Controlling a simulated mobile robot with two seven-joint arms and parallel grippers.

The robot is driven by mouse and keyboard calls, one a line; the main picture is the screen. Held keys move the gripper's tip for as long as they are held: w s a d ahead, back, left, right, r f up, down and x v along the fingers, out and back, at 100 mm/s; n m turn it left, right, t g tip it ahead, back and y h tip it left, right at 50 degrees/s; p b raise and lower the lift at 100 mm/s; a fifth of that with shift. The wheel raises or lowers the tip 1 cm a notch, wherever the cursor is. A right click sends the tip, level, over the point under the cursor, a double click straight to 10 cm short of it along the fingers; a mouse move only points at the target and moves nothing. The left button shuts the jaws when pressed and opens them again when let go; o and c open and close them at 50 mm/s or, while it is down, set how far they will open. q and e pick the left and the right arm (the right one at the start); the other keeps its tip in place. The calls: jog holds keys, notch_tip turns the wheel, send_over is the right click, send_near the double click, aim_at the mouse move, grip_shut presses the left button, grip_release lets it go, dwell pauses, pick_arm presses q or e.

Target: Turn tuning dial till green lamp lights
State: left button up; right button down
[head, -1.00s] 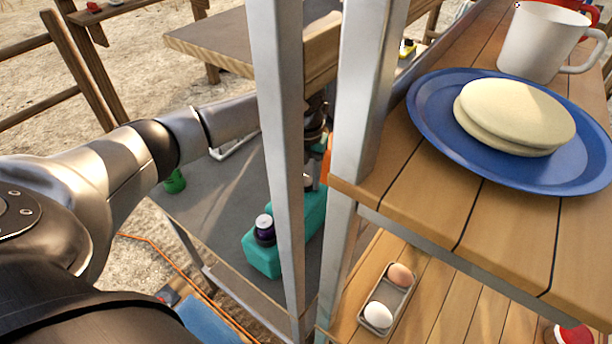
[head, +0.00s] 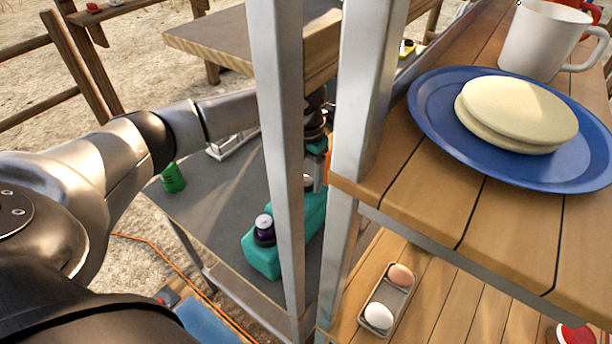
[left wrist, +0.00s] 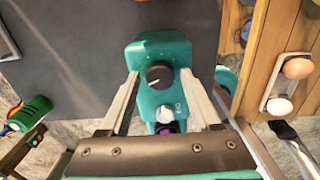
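A teal box (head: 262,260) stands on the grey table, partly hidden behind a metal post in the head view. It also shows in the left wrist view (left wrist: 150,48). On its top is a black tuning dial (left wrist: 158,75) with a white pointer mark; its dark side shows in the head view (head: 264,234). A pale, whitish lamp-like dome (left wrist: 168,111) sits beside the dial and shows no green. My left gripper (left wrist: 159,74) is open and empty, its fingers on either side of the dial in the picture with gaps. In the head view the post partly hides it. My right gripper is not in view.
Metal posts (head: 281,150) stand close to my left arm. At right, a wooden shelf (head: 400,180) holds a blue plate (head: 430,125) and a white mug (head: 535,45). Eggs lie in a small tray (head: 402,307) below.

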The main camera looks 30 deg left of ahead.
pick_arm(q)
jog(key=shift+o, duration=0.5)
notch_tip(320, 180, up, 8)
jog(key=shift+f+p, duration=0.25)
jog(key=shift+p, duration=0.15)
